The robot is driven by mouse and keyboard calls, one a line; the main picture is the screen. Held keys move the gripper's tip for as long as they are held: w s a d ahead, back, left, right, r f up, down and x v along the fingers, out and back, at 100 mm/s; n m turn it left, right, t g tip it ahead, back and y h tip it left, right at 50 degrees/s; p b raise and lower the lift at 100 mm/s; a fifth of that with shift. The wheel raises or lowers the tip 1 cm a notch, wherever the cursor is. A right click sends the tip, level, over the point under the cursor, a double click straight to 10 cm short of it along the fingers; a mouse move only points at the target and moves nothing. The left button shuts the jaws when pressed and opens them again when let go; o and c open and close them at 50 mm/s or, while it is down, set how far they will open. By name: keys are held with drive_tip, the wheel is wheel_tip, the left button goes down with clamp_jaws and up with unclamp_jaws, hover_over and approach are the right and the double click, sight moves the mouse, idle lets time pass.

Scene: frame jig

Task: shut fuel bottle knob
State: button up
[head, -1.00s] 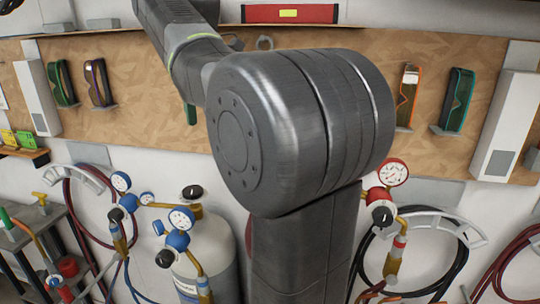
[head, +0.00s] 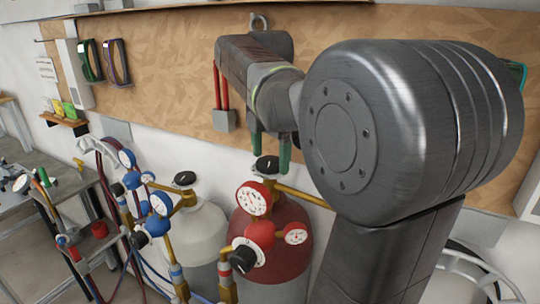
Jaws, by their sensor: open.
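The fuel bottle (head: 287,266) looks to be the dark red cylinder in the lower middle of the head view, with its right side behind my arm. Its black top knob (head: 266,166) sits above a brass valve, with a short light mark on its top. My gripper (head: 270,150) points down over the knob with two green fingertips, open and empty. The fingertips appear at or just above knob height, one on each side in the picture. I cannot tell whether they touch it or how far they are in depth.
A red pressure gauge (head: 253,198) and a regulator stand in front of the fuel bottle. A pale bottle (head: 190,235) with its own black knob (head: 184,180) and blue gauges is to the left. A steel bench (head: 40,205) is at far left. The wooden wall panel (head: 165,75) is behind.

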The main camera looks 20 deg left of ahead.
drive_tip(key=shift+f, duration=0.4)
drive_tip(key=c, duration=1)
